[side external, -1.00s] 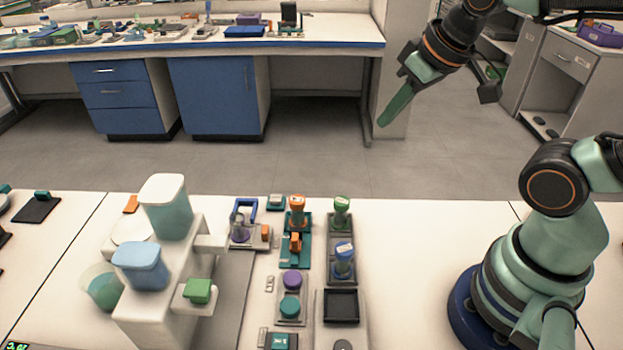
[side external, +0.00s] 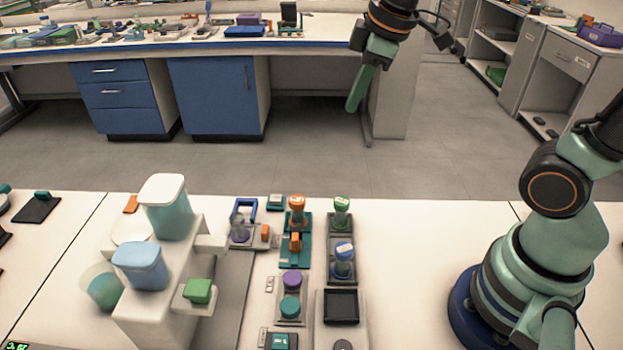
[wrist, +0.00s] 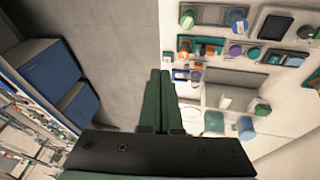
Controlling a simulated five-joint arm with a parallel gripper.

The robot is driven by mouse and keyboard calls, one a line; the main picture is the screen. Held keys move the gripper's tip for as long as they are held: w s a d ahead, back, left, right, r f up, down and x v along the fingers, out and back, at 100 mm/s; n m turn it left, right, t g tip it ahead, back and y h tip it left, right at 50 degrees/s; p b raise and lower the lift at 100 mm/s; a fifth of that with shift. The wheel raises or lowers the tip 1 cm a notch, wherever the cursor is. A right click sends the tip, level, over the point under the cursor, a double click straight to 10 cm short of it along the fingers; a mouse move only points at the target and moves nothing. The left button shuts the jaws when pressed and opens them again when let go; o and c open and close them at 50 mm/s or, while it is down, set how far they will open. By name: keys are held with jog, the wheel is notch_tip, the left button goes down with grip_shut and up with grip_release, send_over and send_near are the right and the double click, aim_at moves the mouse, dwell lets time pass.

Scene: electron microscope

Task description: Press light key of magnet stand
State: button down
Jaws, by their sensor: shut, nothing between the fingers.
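My gripper (side external: 353,106) is raised high above the bench at the upper right of the side view, its green fingers pointing down. In the wrist view the fingers (wrist: 159,75) lie together, shut and empty. I cannot tell for sure which unit is the magnet stand, and no light key can be made out. Candidates on the bench include a grey unit with a purple knob (side external: 292,280) and a teal knob (side external: 290,306), a teal stand with orange parts (side external: 296,242), and a blue-framed unit (side external: 245,212). My gripper is well apart from all of them.
A white machine (side external: 165,310) with a teal-and-white container (side external: 166,208) and a blue-lidded container (side external: 140,266) stands at the left. A dark square tray (side external: 341,306) lies at the front. The white bench (side external: 420,290) is clear between the units and my base.

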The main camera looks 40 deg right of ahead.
jog(key=w+a+f+n+g, duration=0.2)
jog(key=w+a+f+n, duration=0.15)
jog(key=w+n, duration=0.5)
jog(key=n+g, duration=0.2)
jog(key=n, duration=0.9)
send_over(276, 198)
notch_tip(276, 198, down, 6)
jog(key=shift+f, duration=0.2)
jog(key=shift+f, duration=0.1)
notch_tip(276, 198, down, 14)
jog(key=shift+r, duration=0.1)
